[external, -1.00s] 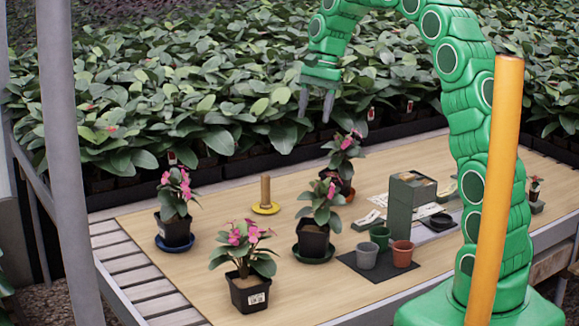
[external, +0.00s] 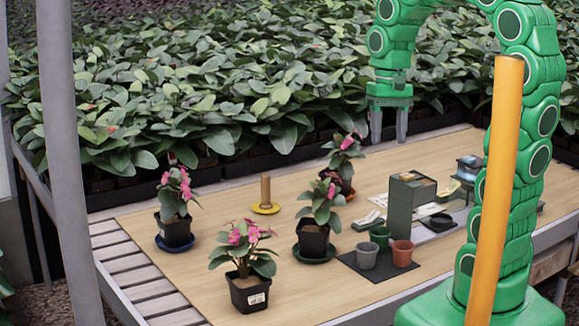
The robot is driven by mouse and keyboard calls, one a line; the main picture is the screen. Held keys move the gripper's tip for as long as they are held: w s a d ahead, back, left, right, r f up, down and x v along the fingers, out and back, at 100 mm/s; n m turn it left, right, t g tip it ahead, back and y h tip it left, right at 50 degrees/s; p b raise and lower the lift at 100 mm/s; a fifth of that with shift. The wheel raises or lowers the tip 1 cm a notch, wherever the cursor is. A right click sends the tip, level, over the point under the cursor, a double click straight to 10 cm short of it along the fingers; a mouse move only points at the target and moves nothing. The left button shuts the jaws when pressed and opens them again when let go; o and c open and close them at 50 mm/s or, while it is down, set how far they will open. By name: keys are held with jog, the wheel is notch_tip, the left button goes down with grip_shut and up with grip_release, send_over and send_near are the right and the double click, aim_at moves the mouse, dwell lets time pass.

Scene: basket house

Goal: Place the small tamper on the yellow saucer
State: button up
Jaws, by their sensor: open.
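The small tamper (external: 266,189), a light wooden piece, stands upright on the yellow saucer (external: 263,209) towards the back of the table. The saucer lies flat, and its rim shows around the tamper's foot. My gripper (external: 388,141) is open and empty, with its fingers pointing down. It is raised above the back of the table, to the right of the tamper and well apart from it.
Potted pink-flowered plants stand around the saucer: one at left (external: 175,215), one in front (external: 248,268), and two at right. A green box (external: 404,208) and small pots (external: 367,256) stand farther right. An orange post (external: 495,190) blocks part of the view.

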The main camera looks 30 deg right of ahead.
jog(key=s+d+f+n, duration=0.1)
jog(key=s+f, duration=0.1)
jog(key=s, duration=0.6)
jog(key=s+d+f+n+h, duration=0.1)
jog(key=s+d+f+n, duration=0.1)
jog(key=s, duration=0.6)
jog(key=shift+s+f, duration=0.15)
jog(key=shift+s, duration=0.1)
